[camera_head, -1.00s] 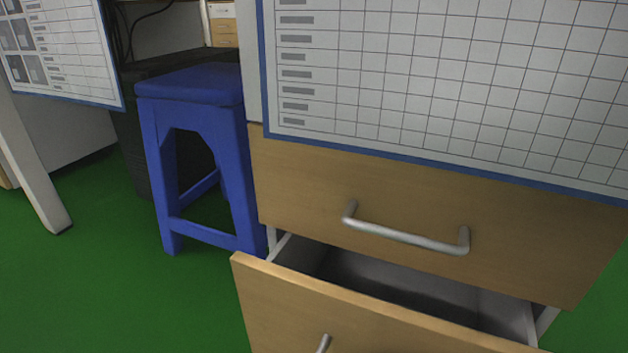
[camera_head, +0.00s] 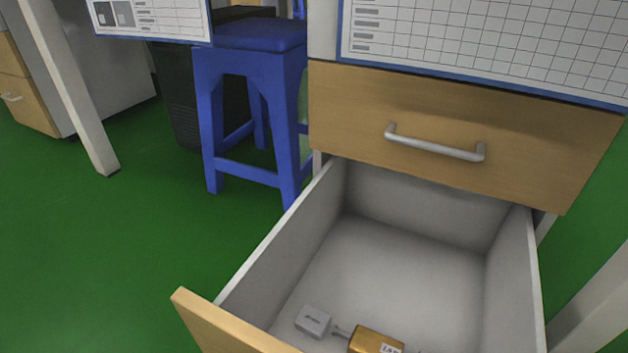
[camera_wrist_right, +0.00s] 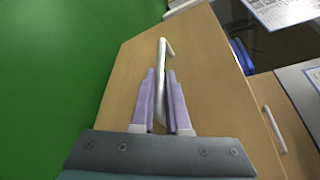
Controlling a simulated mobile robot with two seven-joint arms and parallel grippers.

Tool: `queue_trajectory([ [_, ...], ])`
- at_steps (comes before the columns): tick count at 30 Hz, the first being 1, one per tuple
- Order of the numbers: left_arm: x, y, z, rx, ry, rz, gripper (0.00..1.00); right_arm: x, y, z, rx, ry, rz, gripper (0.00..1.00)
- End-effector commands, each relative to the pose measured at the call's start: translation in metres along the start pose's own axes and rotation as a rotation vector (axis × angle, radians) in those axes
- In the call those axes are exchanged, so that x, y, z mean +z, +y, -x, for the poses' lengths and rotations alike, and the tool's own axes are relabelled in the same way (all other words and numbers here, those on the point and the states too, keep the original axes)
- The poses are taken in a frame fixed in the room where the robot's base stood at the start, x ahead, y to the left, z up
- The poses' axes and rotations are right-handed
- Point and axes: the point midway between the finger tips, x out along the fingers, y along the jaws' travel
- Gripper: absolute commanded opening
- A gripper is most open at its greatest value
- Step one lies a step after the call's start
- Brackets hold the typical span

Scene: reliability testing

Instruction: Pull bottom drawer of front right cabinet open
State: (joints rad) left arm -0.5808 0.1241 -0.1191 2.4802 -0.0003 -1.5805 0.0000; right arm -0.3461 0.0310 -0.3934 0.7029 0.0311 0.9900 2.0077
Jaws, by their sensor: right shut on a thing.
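The bottom drawer (camera_head: 400,265) of the wooden cabinet stands pulled far out in the head view, its grey interior exposed. Its wooden front (camera_head: 225,325) is partly cut off at the bottom edge. In the right wrist view the drawer front (camera_wrist_right: 195,75) fills the middle. My right gripper (camera_wrist_right: 162,80) is shut on its silver bar handle (camera_wrist_right: 162,52), with a pale purple finger on each side of the bar. My left gripper is in neither view.
The upper drawer (camera_head: 450,125) is closed. A blue stool (camera_head: 245,100) stands left of the cabinet. Green floor (camera_head: 130,240) is clear at the left.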

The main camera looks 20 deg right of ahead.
Motion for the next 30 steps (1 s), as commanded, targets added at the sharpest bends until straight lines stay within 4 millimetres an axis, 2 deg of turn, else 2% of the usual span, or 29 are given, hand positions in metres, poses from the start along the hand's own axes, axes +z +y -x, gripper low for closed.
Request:
queue_trajectory([
  [7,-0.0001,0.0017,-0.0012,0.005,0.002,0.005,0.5,0.0086,0.006,0.0039,-0.003,0.003,-0.002,0.0],
  [19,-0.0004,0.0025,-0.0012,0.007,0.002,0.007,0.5,0.0095,0.0068,0.0045,-0.002,0.003,-0.001,0.0],
  [20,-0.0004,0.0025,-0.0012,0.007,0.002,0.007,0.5,0.0095,0.0068,0.0045,-0.002,0.003,-0.001,0.16],
  [21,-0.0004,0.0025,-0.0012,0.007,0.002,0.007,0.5,0.0095,0.0068,0.0045,-0.002,0.003,-0.001,0.2],
  [27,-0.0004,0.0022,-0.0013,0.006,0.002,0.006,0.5,0.0092,0.0072,0.0044,-0.001,0.003,0.0,0.43],
  [30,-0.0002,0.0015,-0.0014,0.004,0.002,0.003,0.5,0.0092,0.0073,0.0044,0.0,0.003,0.0,0.43],
])
